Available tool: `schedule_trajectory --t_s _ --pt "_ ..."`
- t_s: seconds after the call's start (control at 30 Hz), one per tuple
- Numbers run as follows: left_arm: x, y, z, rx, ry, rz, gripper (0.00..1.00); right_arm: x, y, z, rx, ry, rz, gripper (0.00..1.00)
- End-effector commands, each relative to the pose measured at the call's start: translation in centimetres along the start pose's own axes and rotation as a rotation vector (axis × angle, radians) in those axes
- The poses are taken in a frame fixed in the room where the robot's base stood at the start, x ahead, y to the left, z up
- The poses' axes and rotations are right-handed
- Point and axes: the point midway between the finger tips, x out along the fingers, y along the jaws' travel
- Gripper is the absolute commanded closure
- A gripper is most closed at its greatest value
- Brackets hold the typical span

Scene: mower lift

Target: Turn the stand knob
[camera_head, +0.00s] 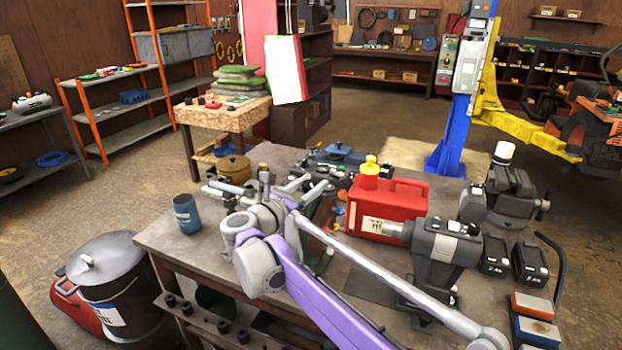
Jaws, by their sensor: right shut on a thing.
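My right arm, purple and pale grey, comes in from the lower right and reaches over the workbench (165,238). Its right gripper (267,187) is small and partly hidden among grey parts near the bench's far left side. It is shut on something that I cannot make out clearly. I cannot pick out the stand knob for certain. A dark grey machine (446,254) with a short cylinder stands on the right part of the bench. My left gripper is not in view.
A red can (405,195) with a yellow cap stands mid-bench. A blue cup (186,213) stands near the left edge. A vise (512,190) and dark batteries (530,264) are at the right. A blue lift post (462,130) rises behind. Open floor lies beyond the bench.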

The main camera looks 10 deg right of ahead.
Motion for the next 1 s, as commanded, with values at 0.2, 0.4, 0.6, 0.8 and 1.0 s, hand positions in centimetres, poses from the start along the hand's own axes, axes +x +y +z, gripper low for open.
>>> schedule_trajectory --t_s 0.2,0.4,0.6,0.8,1.0 --pt "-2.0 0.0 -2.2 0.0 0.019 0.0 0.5 0.1 0.3 0.5 0.004 0.0 -0.2 1.0" --pt "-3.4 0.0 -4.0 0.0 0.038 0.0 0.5 0.1 0.2 0.5 0.005 0.0 -0.361 1.0" --pt "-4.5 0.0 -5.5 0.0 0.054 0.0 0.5 0.1 0.2 0.4 0.004 -0.001 -0.478 1.0" --pt "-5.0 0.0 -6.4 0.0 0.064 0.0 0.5 0.1 0.1 0.3 0.003 0.0 -0.546 1.0" --pt "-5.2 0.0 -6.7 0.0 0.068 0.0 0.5 0.1 0.0 0.1 0.002 0.0 -0.573 1.0"
